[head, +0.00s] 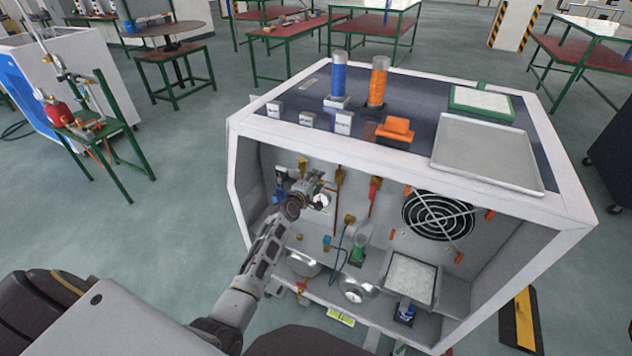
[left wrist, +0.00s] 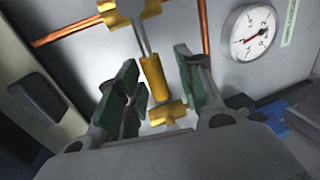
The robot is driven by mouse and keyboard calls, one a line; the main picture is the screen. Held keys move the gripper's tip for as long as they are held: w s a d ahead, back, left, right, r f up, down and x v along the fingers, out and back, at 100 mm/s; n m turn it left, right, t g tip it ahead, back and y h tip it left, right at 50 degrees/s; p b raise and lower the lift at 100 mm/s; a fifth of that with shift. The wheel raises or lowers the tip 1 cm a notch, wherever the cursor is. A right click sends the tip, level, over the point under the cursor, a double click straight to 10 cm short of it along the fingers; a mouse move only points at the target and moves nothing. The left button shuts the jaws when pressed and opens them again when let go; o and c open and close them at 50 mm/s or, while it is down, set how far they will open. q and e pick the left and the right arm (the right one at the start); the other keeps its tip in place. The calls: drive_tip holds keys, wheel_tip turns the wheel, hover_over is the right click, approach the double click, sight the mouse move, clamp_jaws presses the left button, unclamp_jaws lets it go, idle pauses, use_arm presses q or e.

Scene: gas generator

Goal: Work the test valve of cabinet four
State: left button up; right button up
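The cabinet (head: 400,180) is an open-fronted white and grey box with brass, red and blue valves inside; I cannot read a label that marks the test valve. My left gripper (head: 312,186) reaches into its upper left part, beside a gauge. In the left wrist view my left gripper (left wrist: 157,82) is open, with its two green-padded fingers apart. A brass valve fitting (left wrist: 154,78) on a steel stem shows between and beyond the fingers, and a yellow brass piece (left wrist: 168,112) sits lower between them. I cannot tell whether the fingers touch either. My right gripper is not in view.
A round gauge with a red needle (left wrist: 250,33) is right of the fingers. A copper pipe (left wrist: 70,33) runs behind. Inside the cabinet are a fan grille (head: 438,215) and metal bowls (head: 357,291). A tray (head: 488,152) lies on top.

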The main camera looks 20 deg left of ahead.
use_arm(q)
drive_tip(key=s+r, duration=0.2)
drive_tip(key=s, duration=0.9)
drive_tip(key=shift+s+a+r, duration=0.15)
drive_tip(key=shift+s+a, duration=0.1)
drive_tip(key=shift+s, duration=0.15)
idle(0.4)
idle(0.7)
